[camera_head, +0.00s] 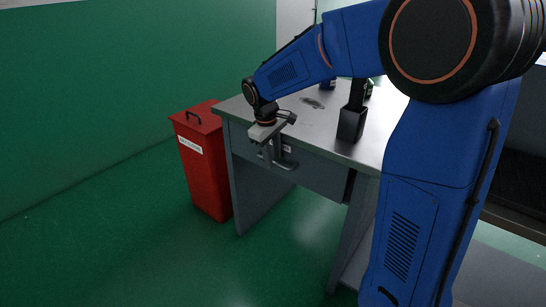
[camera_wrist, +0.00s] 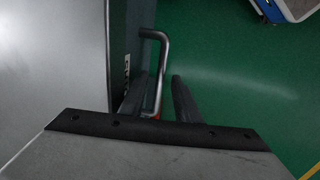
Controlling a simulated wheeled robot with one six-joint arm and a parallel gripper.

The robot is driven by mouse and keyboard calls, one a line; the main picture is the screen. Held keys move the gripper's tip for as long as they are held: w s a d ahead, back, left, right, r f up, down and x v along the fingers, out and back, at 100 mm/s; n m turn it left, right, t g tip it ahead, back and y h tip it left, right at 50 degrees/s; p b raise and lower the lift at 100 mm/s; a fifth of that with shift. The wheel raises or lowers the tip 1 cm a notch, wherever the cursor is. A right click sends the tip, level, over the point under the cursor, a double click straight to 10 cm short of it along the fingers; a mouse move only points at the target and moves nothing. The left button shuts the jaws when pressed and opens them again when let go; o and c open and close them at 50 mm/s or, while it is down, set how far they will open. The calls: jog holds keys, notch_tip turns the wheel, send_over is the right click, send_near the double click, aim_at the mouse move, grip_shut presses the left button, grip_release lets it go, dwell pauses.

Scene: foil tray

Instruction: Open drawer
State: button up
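The grey drawer front (camera_head: 318,176) is under the top of a metal desk and looks flush with it. Its bent metal handle (camera_head: 285,164) sticks out, partly hidden by my gripper. My gripper (camera_head: 272,162) points down at the handle. In the wrist view, the handle (camera_wrist: 161,60) runs down between the two dark fingers of my gripper (camera_wrist: 158,98). The fingers are apart, with a visible gap between the handle and the right finger. The left finger is close to the handle; I cannot tell if it touches.
A red bin (camera_head: 203,165) with a lid handle stands left of the desk. On the metal desktop (camera_head: 313,122) are a dark square holder (camera_head: 352,123) and a dark flat item (camera_head: 312,102). The green floor (camera_head: 280,245) before the drawer is clear.

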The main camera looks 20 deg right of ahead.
grip_shut()
jog(key=shift+a, duration=0.1)
jog(key=s+a, duration=0.8)
jog(key=a, duration=0.3)
jog(key=s+a, duration=0.8)
jog(key=a, duration=0.3)
jog(key=shift+s+a, duration=0.35)
jog(key=shift+a, duration=0.05)
grip_release()
notch_tip(320, 180, up, 17)
jog(key=s+a, duration=0.2)
jog(key=shift+a, duration=0.35)
